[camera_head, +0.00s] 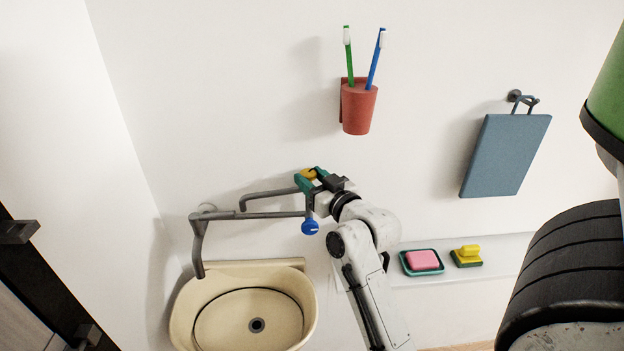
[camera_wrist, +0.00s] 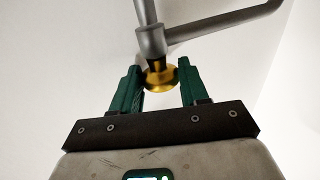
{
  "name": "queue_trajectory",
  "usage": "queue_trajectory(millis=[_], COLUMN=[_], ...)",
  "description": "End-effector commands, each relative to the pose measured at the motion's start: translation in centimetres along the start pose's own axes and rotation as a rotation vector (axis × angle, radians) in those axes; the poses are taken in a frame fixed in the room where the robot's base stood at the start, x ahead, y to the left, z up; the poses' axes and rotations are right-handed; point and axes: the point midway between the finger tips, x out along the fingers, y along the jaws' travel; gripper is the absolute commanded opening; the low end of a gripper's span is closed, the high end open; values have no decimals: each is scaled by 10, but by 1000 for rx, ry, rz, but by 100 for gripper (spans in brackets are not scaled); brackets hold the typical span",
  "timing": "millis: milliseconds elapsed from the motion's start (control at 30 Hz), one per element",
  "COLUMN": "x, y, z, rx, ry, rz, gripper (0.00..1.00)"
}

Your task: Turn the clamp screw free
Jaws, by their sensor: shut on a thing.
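The clamp screw is a golden, round-headed piece (camera_wrist: 161,79) on a dark stem below the grey collar (camera_wrist: 151,42) of a rod fitting in the wrist view. In the head view it shows as a small yellow patch (camera_head: 308,174) near the wall. My gripper (camera_wrist: 158,84) has its two green fingers on either side of the golden head, shut on it. My gripper also shows in the head view (camera_head: 309,180), at the right end of the grey rods. The fingers and wrist partly hide the screw there, and its thread cannot be seen.
Grey wall rods (camera_head: 258,215) run left from my gripper, with a blue knob (camera_head: 310,227) hanging just below it. A cream basin (camera_head: 183,310) is underneath. A red cup (camera_head: 358,108) with toothbrushes, a blue board (camera_head: 505,155), pink soap (camera_head: 423,260) and a yellow-green sponge (camera_head: 467,256) are to the right.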

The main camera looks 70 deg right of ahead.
Motion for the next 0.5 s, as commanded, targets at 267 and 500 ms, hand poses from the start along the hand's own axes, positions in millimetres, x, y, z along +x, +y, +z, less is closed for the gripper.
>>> queue_trajectory(millis=[267,500], x=[0,0], y=[0,0], z=[1,1], rx=[1,1], ry=[-3,-2], rz=[0,0], gripper=[55,55])
